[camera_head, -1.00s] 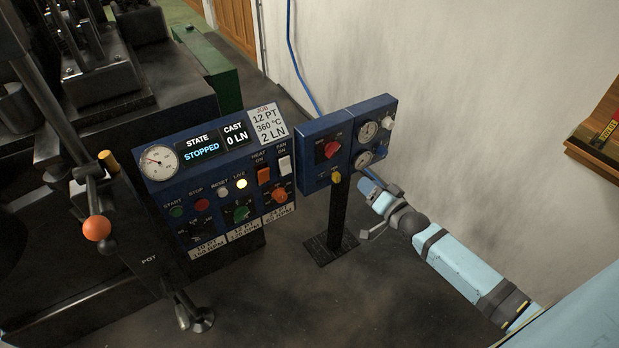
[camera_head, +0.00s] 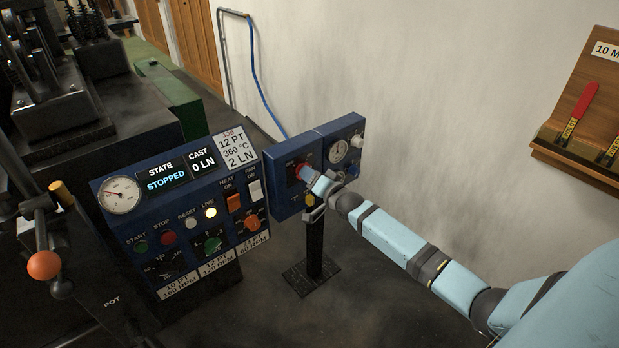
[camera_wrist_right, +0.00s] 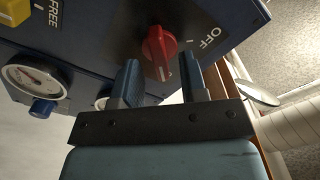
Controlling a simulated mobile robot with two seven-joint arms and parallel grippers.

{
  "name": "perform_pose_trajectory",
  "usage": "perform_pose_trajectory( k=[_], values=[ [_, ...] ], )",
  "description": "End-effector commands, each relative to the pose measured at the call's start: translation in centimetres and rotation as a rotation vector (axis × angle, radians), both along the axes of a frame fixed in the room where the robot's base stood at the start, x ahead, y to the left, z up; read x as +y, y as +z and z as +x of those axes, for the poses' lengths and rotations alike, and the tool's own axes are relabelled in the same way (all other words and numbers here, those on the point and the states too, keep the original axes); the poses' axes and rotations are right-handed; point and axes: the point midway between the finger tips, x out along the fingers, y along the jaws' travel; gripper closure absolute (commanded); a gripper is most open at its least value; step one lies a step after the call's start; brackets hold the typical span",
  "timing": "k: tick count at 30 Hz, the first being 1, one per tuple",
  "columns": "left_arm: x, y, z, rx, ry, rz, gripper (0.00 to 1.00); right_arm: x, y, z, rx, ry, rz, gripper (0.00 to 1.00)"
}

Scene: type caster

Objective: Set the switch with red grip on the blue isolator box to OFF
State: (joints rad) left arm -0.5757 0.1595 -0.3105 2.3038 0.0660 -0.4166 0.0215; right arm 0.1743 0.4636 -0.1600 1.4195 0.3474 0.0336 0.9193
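The blue isolator box (camera_head: 284,203) stands on a dark post in the head view and fills the upper left of the right wrist view (camera_wrist_right: 105,35). Its red grip (camera_wrist_right: 158,48) points roughly up and down in the wrist view, with the white OFF lettering (camera_wrist_right: 209,39) to its right. In the head view the red grip (camera_head: 300,172) is partly hidden by my right gripper (camera_head: 312,187). In the wrist view my right gripper (camera_wrist_right: 162,72) is open, its fingers on either side of the grip's lower end, with visible gaps. My left gripper is out of view.
A yellow knob (camera_wrist_right: 14,12) sits on the box beside FREE lettering. A gauge box (camera_head: 343,155) adjoins it at right. The control panel (camera_head: 180,215) stands to the left, and a wooden rack (camera_head: 590,110) hangs on the right wall.

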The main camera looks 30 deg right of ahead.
Motion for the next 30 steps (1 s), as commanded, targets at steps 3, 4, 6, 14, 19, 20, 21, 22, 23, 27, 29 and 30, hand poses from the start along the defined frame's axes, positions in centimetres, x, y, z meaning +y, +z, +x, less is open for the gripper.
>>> perform_pose_trajectory(
  k=[3,4,6,14,19,20,21,22,23,27,29,30],
  values=[
    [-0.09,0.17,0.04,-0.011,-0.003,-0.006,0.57,0.07,0.00,0.68,0.000,0.000,0.000,0.61],
    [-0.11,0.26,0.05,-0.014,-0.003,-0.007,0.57,0.07,0.01,0.75,0.000,0.000,0.000,0.61],
    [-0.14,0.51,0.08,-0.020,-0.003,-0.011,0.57,0.09,0.02,0.82,0.000,0.000,-0.001,0.61],
    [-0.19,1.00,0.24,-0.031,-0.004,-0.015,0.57,0.09,0.01,0.79,0.001,0.001,0.000,0.77],
    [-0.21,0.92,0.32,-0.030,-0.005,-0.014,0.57,0.08,0.01,0.78,0.000,0.000,0.000,1.00],
    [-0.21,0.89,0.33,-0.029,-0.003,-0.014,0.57,0.08,0.01,0.78,0.000,0.000,0.000,1.00],
    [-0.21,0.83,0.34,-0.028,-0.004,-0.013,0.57,0.08,0.02,0.78,0.000,0.000,-0.001,1.00],
    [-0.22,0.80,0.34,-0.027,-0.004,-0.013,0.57,0.08,0.02,0.77,0.000,0.000,-0.002,1.00],
    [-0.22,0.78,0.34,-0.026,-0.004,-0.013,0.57,0.08,0.04,0.77,0.000,0.000,-0.003,1.00],
    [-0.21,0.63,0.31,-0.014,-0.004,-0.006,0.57,0.09,0.11,0.77,-0.002,0.000,-0.024,1.00],
    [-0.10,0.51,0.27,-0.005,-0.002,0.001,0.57,0.10,0.15,0.76,-0.003,0.000,-0.042,1.00],
    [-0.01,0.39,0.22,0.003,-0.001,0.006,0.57,0.10,0.17,0.76,-0.004,0.001,-0.058,1.00]
  ],
)
